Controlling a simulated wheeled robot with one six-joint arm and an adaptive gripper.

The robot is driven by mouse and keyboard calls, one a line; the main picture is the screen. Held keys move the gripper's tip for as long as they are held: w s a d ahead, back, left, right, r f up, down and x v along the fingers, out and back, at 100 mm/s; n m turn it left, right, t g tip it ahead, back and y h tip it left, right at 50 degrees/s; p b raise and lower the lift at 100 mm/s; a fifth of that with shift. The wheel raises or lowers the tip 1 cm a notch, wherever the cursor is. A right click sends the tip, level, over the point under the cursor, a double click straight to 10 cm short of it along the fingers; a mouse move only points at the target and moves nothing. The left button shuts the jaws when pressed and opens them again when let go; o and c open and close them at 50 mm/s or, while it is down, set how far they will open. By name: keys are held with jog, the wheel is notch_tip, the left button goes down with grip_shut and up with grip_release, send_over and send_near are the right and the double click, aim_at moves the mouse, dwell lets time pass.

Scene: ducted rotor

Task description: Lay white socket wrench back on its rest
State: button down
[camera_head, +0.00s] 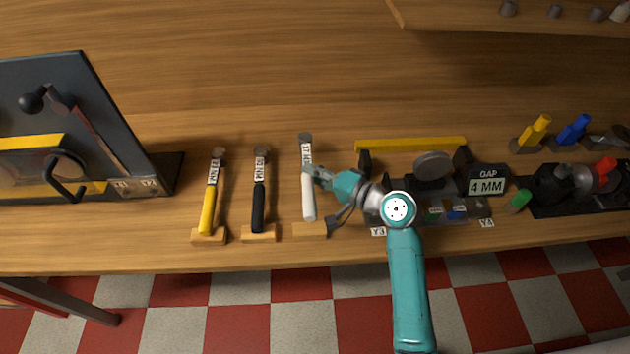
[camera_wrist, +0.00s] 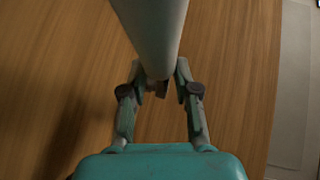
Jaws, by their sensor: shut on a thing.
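The white socket wrench (camera_head: 308,195) has a white handle, a label that reads 17 MM and a grey socket head at the far end. My gripper (camera_head: 312,174) is shut on it around the upper part of the handle. In the wrist view the white handle (camera_wrist: 153,35) runs between the fingers of my gripper (camera_wrist: 160,85). A wooden rest block (camera_head: 310,230) lies at the near end of the handle. I cannot tell whether the handle touches the block or hangs above it.
A yellow wrench (camera_head: 208,208) and a black wrench (camera_head: 258,208) lie to the left on similar blocks. A fixture with a yellow bar (camera_head: 411,144) and a GAP 4 MM sign (camera_head: 487,180) stand to the right. The bench behind is clear.

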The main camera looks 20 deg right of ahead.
jog(key=shift+a+f, duration=0.1)
jog(key=shift+f, duration=1.8)
jog(key=c, duration=0.9)
grip_release()
jog(key=shift+o, duration=0.2)
jog(key=v, duration=1.2)
jog(key=shift+s+a, duration=0.1)
